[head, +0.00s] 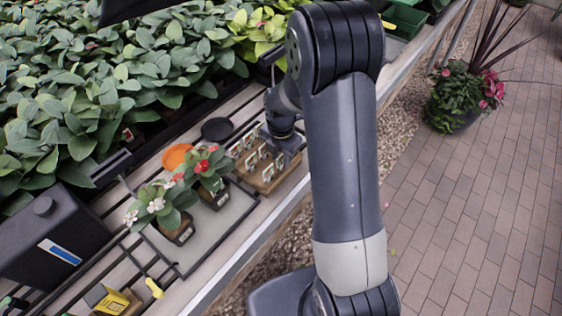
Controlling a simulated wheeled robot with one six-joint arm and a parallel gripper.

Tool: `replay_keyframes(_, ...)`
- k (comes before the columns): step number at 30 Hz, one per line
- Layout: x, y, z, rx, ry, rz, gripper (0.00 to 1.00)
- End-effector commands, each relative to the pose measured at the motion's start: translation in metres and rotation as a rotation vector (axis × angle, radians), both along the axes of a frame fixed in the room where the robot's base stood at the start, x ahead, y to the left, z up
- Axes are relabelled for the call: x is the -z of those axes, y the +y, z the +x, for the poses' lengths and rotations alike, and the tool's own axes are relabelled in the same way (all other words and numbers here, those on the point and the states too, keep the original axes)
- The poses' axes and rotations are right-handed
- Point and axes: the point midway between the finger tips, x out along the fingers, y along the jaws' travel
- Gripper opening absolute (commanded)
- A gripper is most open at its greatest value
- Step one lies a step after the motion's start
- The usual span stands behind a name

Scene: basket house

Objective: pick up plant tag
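Several small pale plant tags (267,172) stand upright in a wooden tray (266,190) on the slatted bench. My gripper (284,142) is at the far right end of the tray, close above or beside the tags. It is small, dark and partly hidden by my arm, so I cannot tell whether its fingers are open or shut, or whether they touch a tag.
Potted flowering plants (177,228) stand on a grey tray (222,232) left of the tags. Behind them are an orange saucer (177,156) and a black saucer (217,129). Dense leafy plants (120,70) fill the back. A black jug (48,240) stands at left.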

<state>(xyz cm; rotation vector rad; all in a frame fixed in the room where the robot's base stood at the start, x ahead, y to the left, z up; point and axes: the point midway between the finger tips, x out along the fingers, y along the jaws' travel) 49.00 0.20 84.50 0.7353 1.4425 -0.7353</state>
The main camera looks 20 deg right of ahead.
Motion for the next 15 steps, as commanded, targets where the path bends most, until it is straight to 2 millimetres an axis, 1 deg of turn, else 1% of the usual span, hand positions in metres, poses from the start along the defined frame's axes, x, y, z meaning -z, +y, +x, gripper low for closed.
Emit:
replay_keyframes(3,-0.0001,-0.0001,0.0001,0.000,0.000,0.000,0.31)
replay_keyframes(12,-0.0004,-0.0001,0.0001,0.000,0.000,0.000,0.06)
replay_keyframes(15,-0.0004,-0.0001,0.0001,0.000,0.000,0.000,0.00)
